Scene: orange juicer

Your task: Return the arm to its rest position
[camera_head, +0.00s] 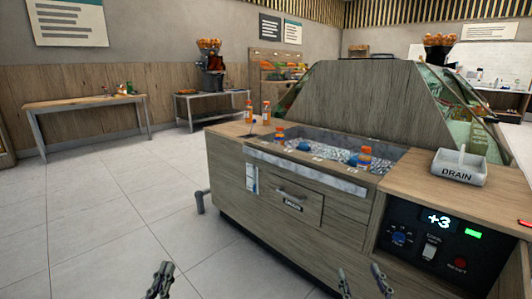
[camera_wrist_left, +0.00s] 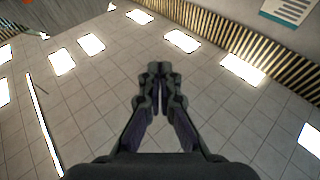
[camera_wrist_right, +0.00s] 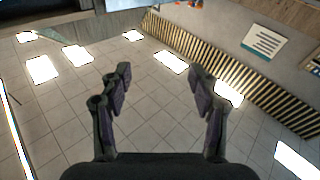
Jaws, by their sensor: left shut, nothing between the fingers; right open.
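My left gripper (camera_head: 160,280) shows at the bottom of the head view, in front of the wooden counter and over the floor. In the left wrist view its fingers (camera_wrist_left: 160,72) are together with nothing between them. My right gripper (camera_head: 362,280) is at the bottom of the head view, in front of the counter. In the right wrist view its fingers (camera_wrist_right: 158,85) are spread apart and empty. Both grippers are clear of the counter items. My arm links are mostly out of view.
The wooden counter (camera_head: 228,190) holds an ice well (camera_head: 325,142) with bottles, a white DRAIN tray (camera_head: 459,177) and a control panel (camera_head: 438,244) reading +3. Two orange-capped bottles stand at its left end. A table (camera_head: 75,104) stands far left. The tiled floor on the left is free.

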